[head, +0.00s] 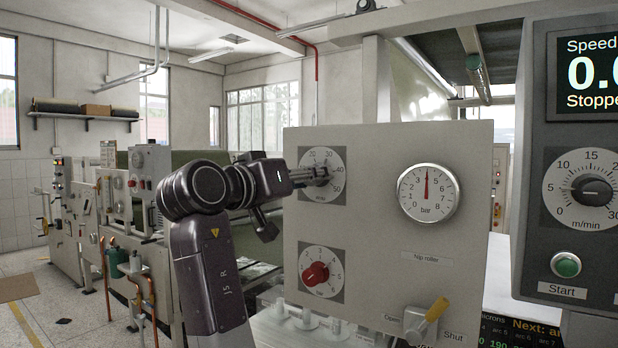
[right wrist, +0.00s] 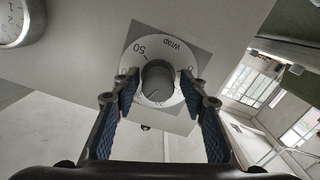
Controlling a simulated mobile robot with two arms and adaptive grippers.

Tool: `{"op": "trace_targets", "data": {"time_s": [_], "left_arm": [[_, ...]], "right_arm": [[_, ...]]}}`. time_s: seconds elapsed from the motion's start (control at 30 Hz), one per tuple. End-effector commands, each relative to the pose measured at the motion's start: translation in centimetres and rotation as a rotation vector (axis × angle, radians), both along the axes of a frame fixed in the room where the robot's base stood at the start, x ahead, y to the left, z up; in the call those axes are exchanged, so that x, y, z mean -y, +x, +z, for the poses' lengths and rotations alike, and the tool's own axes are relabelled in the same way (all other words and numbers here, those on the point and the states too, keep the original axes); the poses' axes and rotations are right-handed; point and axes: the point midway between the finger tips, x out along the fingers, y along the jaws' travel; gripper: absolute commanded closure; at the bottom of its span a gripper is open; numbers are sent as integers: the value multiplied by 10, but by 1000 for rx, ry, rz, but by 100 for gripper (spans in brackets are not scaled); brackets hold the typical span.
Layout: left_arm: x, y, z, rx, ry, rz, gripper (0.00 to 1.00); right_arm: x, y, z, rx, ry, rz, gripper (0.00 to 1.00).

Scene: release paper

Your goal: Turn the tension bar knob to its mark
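The upper dial (head: 321,160) on the pale panel carries numbers up to 50, and the word Wrap shows on it in the right wrist view. Its grey round knob (right wrist: 158,80) stands between the two fingers of my right gripper (right wrist: 159,90). The fingers are apart, with a visible gap on each side of the knob. In the head view my right gripper (head: 322,174) covers most of this knob. A faint pale line shows on the knob face; its exact setting is unclear. No readable label says tension bar. My left gripper is not in view.
Below is a red knob (head: 315,274) on a small numbered dial. A bar gauge (head: 428,193) and a yellow-handled lever (head: 436,310) are on the same panel. A speed console (head: 580,120) stands at the right, with a Start button (head: 566,264).

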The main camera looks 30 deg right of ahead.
Motion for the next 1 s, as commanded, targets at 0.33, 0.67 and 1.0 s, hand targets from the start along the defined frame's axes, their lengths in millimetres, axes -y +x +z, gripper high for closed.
{"op": "trace_targets", "data": {"time_s": [0.33, 0.67, 1.0], "left_arm": [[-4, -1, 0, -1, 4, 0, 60], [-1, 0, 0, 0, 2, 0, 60], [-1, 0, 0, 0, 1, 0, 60]], "right_arm": [[-2, -1, 3, 4, -5, 1, 54], [-48, -19, 2, 4, -4, 4, 54], [-71, -29, 2, 3, -4, 2, 54]]}}
